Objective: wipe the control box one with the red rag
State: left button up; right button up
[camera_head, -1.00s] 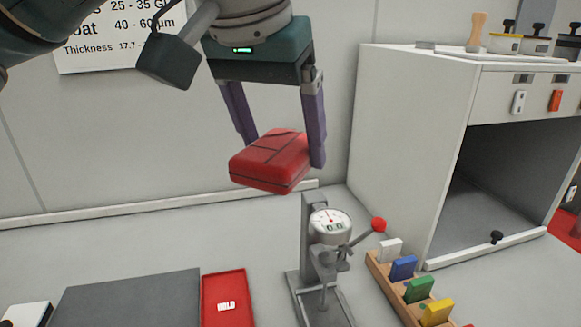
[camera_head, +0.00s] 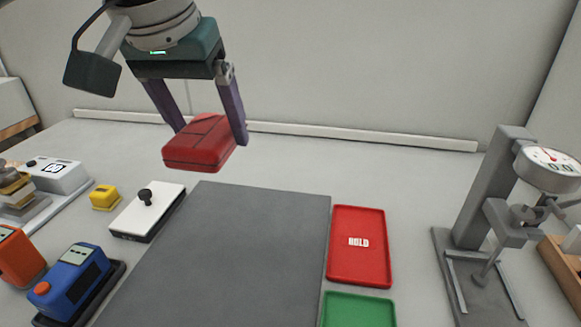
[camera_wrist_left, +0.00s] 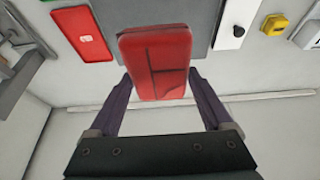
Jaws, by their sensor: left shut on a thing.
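The red rag (camera_head: 199,146) is a folded, block-like red cloth with dark seams. My left gripper (camera_head: 211,133) is shut on it, with one purple finger on each side. It is held in the air above the back of the bench, behind the grey mat. In the left wrist view the rag (camera_wrist_left: 156,62) sits between the fingers. I cannot tell for sure which item is control box one. A white box with a black knob (camera_head: 147,212) lies left of the mat, and a white device with a small display (camera_head: 57,176) stands farther left. My right gripper is not in view.
The grey mat (camera_head: 235,250) is bare. Right of it lie a red HOLD tray (camera_head: 358,246) and a green tray (camera_head: 358,311). A gauge stand (camera_head: 487,230) rises at the right. Blue (camera_head: 74,281), orange (camera_head: 18,257) and yellow (camera_head: 104,197) items stand at the left.

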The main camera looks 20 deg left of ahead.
pick_arm(q)
jog(key=b, duration=0.2)
send_over(235, 250)
jog(key=s, duration=0.2)
jog(key=f, duration=1.5)
jog(key=shift+w+d, duration=0.15)
jog(key=shift+w, duration=0.1)
notch_tip(235, 250, down, 3)
jog(key=shift+f, duration=0.8)
jog(key=shift+f, duration=0.1)
jog(key=shift+f, duration=0.4)
jog(key=o, duration=1.3)
jog(key=shift+c, duration=0.2)
